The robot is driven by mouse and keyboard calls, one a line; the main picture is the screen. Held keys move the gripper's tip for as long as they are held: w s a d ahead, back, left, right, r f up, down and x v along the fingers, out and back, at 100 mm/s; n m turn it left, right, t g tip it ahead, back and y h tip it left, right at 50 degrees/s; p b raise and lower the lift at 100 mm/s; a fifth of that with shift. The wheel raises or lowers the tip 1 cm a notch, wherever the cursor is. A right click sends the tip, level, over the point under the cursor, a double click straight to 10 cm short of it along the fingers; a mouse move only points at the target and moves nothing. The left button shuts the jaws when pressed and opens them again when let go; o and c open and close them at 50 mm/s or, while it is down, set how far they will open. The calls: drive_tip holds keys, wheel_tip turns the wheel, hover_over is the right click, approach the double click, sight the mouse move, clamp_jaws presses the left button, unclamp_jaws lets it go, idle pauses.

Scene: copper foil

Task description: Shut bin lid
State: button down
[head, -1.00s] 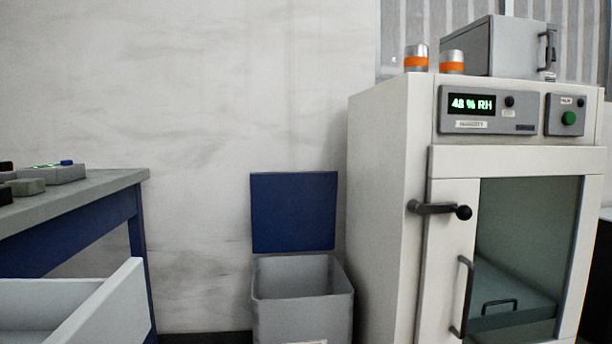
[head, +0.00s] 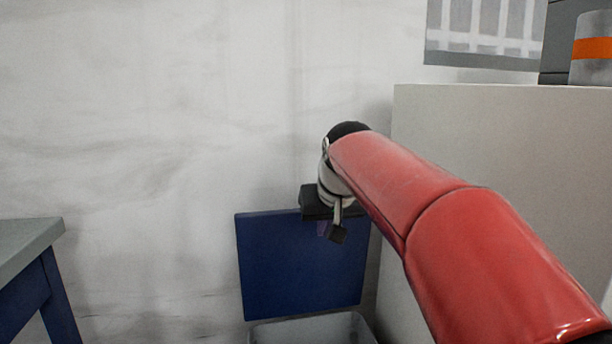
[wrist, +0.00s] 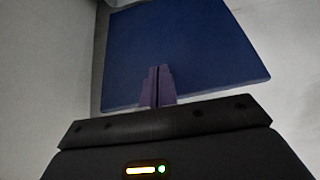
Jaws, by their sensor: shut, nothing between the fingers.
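The blue bin lid (head: 295,265) stands open, upright against the wall, at the back of the grey bin (head: 315,328). Only the bin's upper rim shows at the bottom of the head view. My gripper (head: 326,230) is in front of the lid's upper part in the head view, partly hidden by my red arm. In the wrist view the purple fingers of my gripper (wrist: 157,88) are shut together and empty, with the blue lid (wrist: 180,50) filling the view beyond them. I cannot tell whether the fingertips touch the lid.
A white cabinet (head: 470,140) stands close on the right, behind my arm. A blue-legged table (head: 35,270) with a grey top is at the lower left. The pale wall (head: 150,130) is directly behind the lid. Open space lies between table and bin.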

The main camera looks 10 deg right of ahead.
drive_tip(key=w+r+p, duration=0.4)
drive_tip(key=w+r, duration=0.4)
drive_tip(key=w, duration=0.3)
drive_tip(key=w+x, duration=0.1)
drive_tip(key=x, duration=1)
drive_tip(key=shift+t, duration=0.3)
drive_tip(key=shift+s+d+b, duration=0.15)
drive_tip(key=shift+s+b, duration=0.4)
drive_tip(key=shift+s, duration=1.75)
drive_tip(key=shift+f, duration=0.1)
